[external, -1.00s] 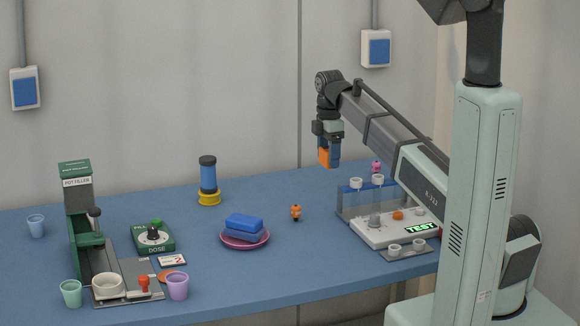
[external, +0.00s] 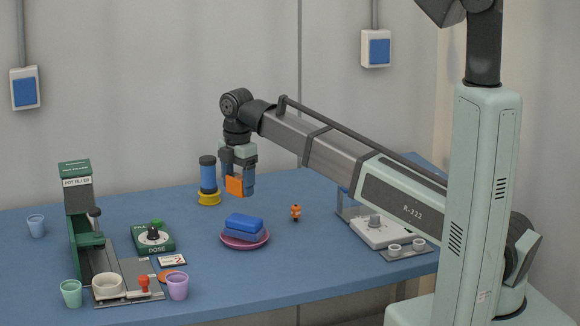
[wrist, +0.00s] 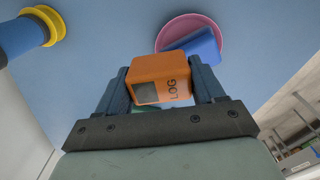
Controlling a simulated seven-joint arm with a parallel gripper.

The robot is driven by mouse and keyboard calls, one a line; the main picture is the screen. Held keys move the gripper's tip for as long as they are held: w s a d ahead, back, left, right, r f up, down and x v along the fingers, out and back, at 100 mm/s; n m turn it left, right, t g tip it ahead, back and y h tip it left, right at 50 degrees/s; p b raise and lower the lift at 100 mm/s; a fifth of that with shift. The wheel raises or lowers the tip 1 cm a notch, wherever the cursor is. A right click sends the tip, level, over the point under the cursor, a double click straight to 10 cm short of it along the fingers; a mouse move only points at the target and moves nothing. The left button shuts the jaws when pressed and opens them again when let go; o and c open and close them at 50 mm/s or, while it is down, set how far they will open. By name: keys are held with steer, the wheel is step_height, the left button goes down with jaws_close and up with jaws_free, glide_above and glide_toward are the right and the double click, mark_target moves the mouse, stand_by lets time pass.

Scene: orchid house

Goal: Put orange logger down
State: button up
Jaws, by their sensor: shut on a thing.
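The orange logger (external: 236,186) is a small box, held above the table between the fingers of my gripper (external: 238,188). In the wrist view the logger (wrist: 163,80) shows a small grey screen and the letters LOG, with a blue finger of my gripper (wrist: 162,92) on each side. My gripper is shut on it. In the external view it hangs above the back part of the blue table, near the blue cylinder and the pink plate with blue blocks.
A blue cylinder with a yellow base (external: 208,178) stands left of my gripper. A pink plate (external: 245,244) holds blue blocks. A small orange figure (external: 296,212) stands to its right. The pot filler (external: 80,215) and cups are at the left. Bare table (external: 330,262) lies front right.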

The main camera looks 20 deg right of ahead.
steer(key=s+a+n, duration=0.3)
steer(key=s+a, duration=0.9)
steer(key=n, duration=1)
glide_above(208, 280)
steer(key=shift+s+f, duration=0.1)
steer(key=shift+f, duration=5)
steer(key=shift+f, duration=0.2)
steer(key=o, duration=1.1)
steer(key=shift+c, duration=0.2)
steer(key=shift+r, duration=0.15)
step_height(208, 280, up, 12)
